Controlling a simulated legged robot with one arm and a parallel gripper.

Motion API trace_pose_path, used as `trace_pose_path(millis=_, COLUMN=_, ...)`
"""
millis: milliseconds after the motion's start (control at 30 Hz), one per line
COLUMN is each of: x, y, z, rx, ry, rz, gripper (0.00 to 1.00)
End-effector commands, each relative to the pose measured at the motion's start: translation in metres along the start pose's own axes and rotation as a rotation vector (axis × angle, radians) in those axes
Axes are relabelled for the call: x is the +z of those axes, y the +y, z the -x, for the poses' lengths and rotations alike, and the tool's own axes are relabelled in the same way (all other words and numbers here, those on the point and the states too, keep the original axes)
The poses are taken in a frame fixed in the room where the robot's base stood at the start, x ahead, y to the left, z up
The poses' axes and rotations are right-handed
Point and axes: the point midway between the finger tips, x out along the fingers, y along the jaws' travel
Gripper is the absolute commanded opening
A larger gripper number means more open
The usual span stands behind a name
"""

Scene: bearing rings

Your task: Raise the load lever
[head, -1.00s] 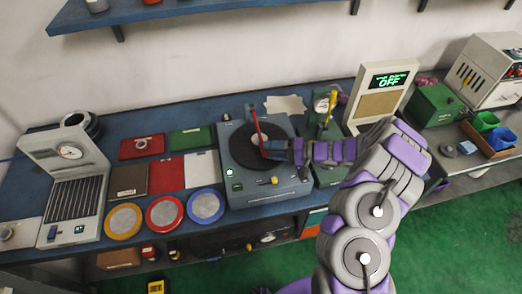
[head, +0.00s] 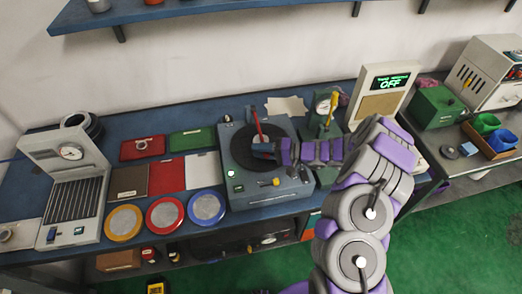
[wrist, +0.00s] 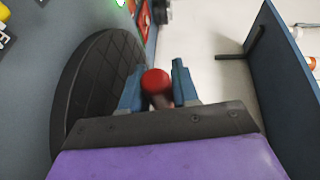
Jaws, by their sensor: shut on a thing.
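A blue-grey machine (head: 238,190) with a round black plate (head: 237,143) stands on the bench. A red lever (head: 257,125) rises beside the plate, and my gripper (head: 262,149) is at it from the right. In the wrist view a red ball knob (wrist: 156,82) sits between the two blue fingers of my gripper (wrist: 158,88), which is shut on it. The black plate (wrist: 95,95) lies to the left there. The lever's lower end is hidden by my gripper. No label shows which lever is the load lever.
A green gauge stand (head: 325,128) with a yellow handle is just right of the machine, close to my arm. A display panel (head: 385,92) reads OFF. Coloured trays and several ringed discs (head: 207,207) lie left. A blue shelf (head: 215,15) hangs above.

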Motion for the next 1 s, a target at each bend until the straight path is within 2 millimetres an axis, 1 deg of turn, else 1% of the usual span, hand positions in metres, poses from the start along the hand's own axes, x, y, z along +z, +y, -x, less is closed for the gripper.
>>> trace_pose_path(millis=33, x=0.001, y=0.001, z=-0.001, rx=0.001, ry=-0.004, rz=-0.002, gripper=0.14)
trace_pose_path(millis=167, x=0.001, y=0.002, z=-0.001, rx=0.001, ry=-0.005, rz=-0.002, gripper=0.02)
trace_pose_path(millis=200, x=0.001, y=0.002, z=-0.001, rx=0.002, ry=-0.005, rz=-0.002, gripper=0.0)
trace_pose_path(millis=533, x=0.002, y=0.002, z=-0.002, rx=0.003, ry=-0.007, rz=-0.005, gripper=0.0)
trace_pose_path(millis=667, x=0.002, y=-0.002, z=-0.001, rx=0.009, ry=-0.01, rz=-0.019, gripper=0.0)
trace_pose_path(millis=767, x=0.003, y=-0.01, z=0.0, rx=0.02, ry=-0.014, rz=-0.045, gripper=0.0)
trace_pose_path(millis=867, x=0.004, y=-0.022, z=0.002, rx=0.039, ry=-0.021, rz=-0.086, gripper=0.0)
trace_pose_path(millis=1000, x=0.008, y=-0.045, z=0.004, rx=0.074, ry=-0.038, rz=-0.174, gripper=0.0)
